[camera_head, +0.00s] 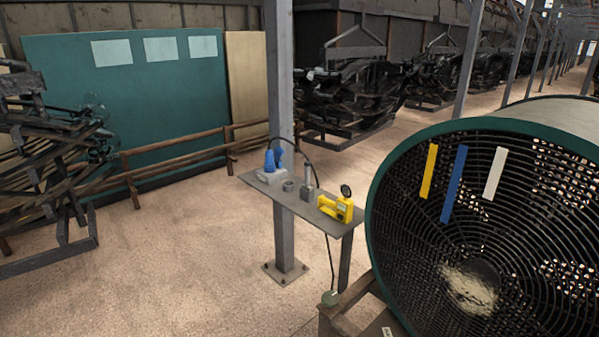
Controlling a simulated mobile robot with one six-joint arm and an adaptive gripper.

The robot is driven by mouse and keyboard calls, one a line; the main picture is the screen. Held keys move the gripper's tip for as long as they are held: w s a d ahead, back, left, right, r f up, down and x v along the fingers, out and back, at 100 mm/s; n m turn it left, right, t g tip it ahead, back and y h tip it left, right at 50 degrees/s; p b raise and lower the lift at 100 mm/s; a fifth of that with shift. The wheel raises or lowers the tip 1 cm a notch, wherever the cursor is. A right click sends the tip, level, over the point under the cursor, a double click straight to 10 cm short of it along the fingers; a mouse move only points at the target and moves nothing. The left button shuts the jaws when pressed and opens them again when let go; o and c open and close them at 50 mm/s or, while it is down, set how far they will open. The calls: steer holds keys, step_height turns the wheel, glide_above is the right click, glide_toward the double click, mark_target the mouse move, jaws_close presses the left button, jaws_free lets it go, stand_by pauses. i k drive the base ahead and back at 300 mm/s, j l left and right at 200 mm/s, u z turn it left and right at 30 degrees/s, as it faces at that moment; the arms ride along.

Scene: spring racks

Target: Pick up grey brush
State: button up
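A small grey table (325,212) stands beside a steel post at the middle of the view. Several small items are on it. A grey block with a thin upright part (307,191) stands near the table's middle; it may be the grey brush, but it is too small to tell. To its left are a small grey ring-shaped piece (288,186) and a blue item (273,159) by a light grey block. A yellow device (336,208) with a round dial lies at the right end. My gripper is not in view.
A large green-rimmed fan (380,165) with coloured strips fills the right side. The steel post (284,240) rises behind the table. Black metal racks (45,165) stand at the left. A dark cable arches over the table. The floor (190,270) in front and left is clear.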

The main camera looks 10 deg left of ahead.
mark_target(306, 186)
steer(key=i+j, duration=0.3)
steer(key=j, duration=0.15)
steer(key=i+j, duration=0.55)
steer(key=j, duration=0.3)
steer(key=i+j, duration=0.3)
steer(key=j, duration=0.15)
steer(key=i+j, duration=0.4)
steer(key=i, duration=0.35)
steer(key=i+j, duration=0.1)
steer(key=i, duration=0.3)
steer(key=i+j, duration=0.1)
steer(key=i, duration=0.35)
steer(key=z, duration=0.05)
